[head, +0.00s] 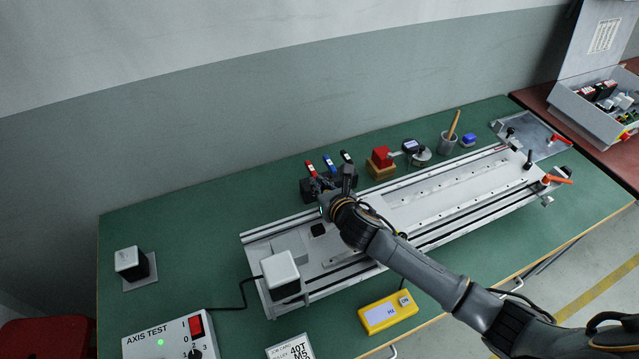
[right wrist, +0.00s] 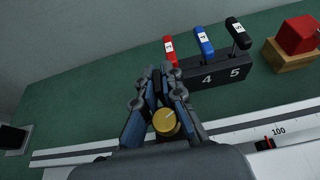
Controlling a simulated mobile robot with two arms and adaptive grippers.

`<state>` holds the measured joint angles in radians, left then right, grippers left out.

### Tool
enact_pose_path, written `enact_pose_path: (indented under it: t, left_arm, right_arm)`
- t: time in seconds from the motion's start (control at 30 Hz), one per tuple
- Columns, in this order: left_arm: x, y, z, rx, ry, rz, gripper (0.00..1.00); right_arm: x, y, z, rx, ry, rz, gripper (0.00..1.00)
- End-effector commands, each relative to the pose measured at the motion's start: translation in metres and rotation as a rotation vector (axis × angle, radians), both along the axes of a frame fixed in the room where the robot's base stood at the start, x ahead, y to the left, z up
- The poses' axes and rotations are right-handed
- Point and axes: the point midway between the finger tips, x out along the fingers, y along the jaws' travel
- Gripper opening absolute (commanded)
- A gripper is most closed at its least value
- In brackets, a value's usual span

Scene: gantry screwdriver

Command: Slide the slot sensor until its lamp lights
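My right gripper (head: 338,182) is over the left part of the long grey linear rail (head: 425,205), at its far edge. In the right wrist view, its fingers (right wrist: 160,78) are on either side of a round brass knob (right wrist: 166,122); I cannot tell whether they touch it. A small black part with a red spot (right wrist: 265,144) sits at the scale, right of the gripper. I cannot say for sure which part is the slot sensor; the gripper hides some of the rail. No lamp on it can be made out. My left gripper is not in view.
Behind the gripper is a black holder (right wrist: 215,74) with red, blue and black handled tools. A red block on a wooden base (head: 381,163) stands right of it. The axis test box (head: 165,338) shows a green light. A yellow meter (head: 388,313) lies in front.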

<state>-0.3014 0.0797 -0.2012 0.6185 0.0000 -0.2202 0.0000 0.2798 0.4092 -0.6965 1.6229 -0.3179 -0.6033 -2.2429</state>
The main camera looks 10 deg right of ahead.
Motion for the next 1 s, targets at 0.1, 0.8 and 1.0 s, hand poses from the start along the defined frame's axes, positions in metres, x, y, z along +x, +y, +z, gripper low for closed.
enact_pose_path:
  t: [0.1,0.8,1.0]
  left_arm:
    - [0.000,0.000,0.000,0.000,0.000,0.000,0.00]
    - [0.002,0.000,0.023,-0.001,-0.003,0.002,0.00]
    - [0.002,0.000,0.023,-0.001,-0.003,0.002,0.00]
  right_arm:
    - [0.000,-0.001,-0.001,-0.002,0.002,-0.001,0.00]
    - [0.016,-0.083,-0.001,-0.006,0.003,-0.007,0.00]
    - [0.016,-0.082,-0.001,-0.006,0.003,-0.007,0.09]
